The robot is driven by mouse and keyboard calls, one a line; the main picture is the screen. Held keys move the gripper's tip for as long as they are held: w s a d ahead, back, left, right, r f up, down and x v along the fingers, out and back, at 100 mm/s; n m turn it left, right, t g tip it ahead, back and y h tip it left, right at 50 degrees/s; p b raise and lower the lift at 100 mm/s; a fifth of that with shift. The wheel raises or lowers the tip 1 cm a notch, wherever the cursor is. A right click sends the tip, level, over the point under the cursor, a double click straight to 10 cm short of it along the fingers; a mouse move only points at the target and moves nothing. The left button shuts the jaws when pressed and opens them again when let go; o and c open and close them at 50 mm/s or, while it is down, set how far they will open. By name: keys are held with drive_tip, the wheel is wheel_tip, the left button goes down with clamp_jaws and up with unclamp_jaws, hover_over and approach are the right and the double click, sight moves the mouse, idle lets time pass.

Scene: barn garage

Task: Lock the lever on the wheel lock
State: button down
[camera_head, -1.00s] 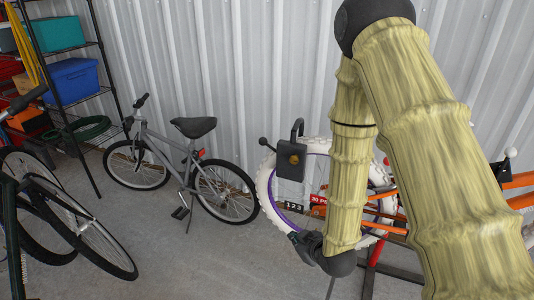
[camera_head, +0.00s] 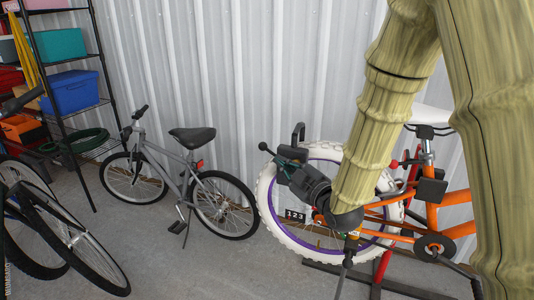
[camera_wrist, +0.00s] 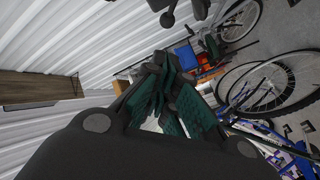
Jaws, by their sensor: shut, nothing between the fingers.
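The wheel lock sits on the white-tyred wheel (camera_head: 268,205) of the orange bike in the head view. Its dark shackle (camera_head: 298,130) rises above the wheel rim. The lever's black ball knob (camera_head: 263,146) sticks out to the left of the lock. My gripper (camera_head: 283,163) is in front of the lock body and hides most of it. Its fingers are shut with nothing between them, close to the lever; I cannot tell whether they touch it. In the wrist view my teal-padded fingers (camera_wrist: 165,98) are together. A dark knobbed shape (camera_wrist: 180,10) at the top edge is unclear.
A grey bicycle (camera_head: 185,170) stands left of the wheel, with clear floor in front. The corrugated wall (camera_head: 240,80) is close behind. A shelf with a blue bin (camera_head: 72,91) and more bikes (camera_head: 70,240) are at the left. A small digit plate (camera_head: 295,215) is by the wheel.

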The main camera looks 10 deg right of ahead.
drive_tip(key=shift+w, duration=0.1)
approach(260, 146)
wheel_tip(260, 146, up, 3)
drive_tip(key=w+a, duration=0.2)
drive_tip(key=a, duration=0.1)
drive_tip(key=w+f, duration=0.1)
drive_tip(key=w+d+f, duration=0.1)
drive_tip(key=shift+w, duration=0.35)
drive_tip(key=shift+w+f, duration=0.2)
drive_tip(key=shift+w, duration=0.25)
drive_tip(key=shift+d, duration=0.1)
drive_tip(key=shift+d+r, duration=0.1)
drive_tip(key=shift+p, duration=0.4)
drive_tip(key=shift+g, duration=0.3)
drive_tip(key=shift+w+n, duration=0.1)
drive_tip(key=shift+n, duration=0.2)
